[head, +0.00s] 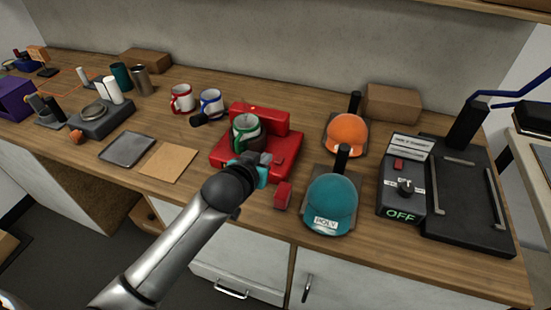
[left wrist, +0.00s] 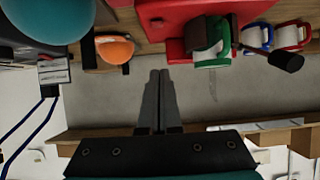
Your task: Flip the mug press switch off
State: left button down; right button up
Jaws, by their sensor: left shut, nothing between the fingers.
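The red mug press (head: 222,157) stands near the middle of the bench, with a green and white mug (head: 240,143) in it. In the left wrist view the press (left wrist: 172,14) and the green mug (left wrist: 221,52) are at the top. A small red block (head: 283,196) sits just in front of the press; I cannot tell whether it is the switch. My left gripper (head: 265,158) is at the front edge of the press, in front of the mug. Its fingers (left wrist: 160,72) are together and empty; contact with the press is unclear. My right gripper is out of view.
A teal cap (head: 331,203) and an orange cap (head: 346,133) sit on stands right of the press. Further right, a control box (head: 399,195) reading OFF adjoins a black flat press (head: 462,215). Red (head: 181,100) and blue (head: 211,101) mugs stand behind left.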

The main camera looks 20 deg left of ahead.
pick_arm(q)
jog(key=shift+w+r, duration=0.15)
jog(key=shift+w, duration=0.1)
jog(key=b, duration=0.2)
send_over(275, 169)
jog(key=w, duration=0.2)
jog(key=f, duration=0.5)
jog(key=shift+s, duration=0.25)
jog(key=f, duration=0.1)
jog(key=s+f, duration=0.1)
jog(key=shift+f, duration=0.3)
jog(key=shift+s+f, duration=0.1)
jog(key=shift+f, duration=0.45)
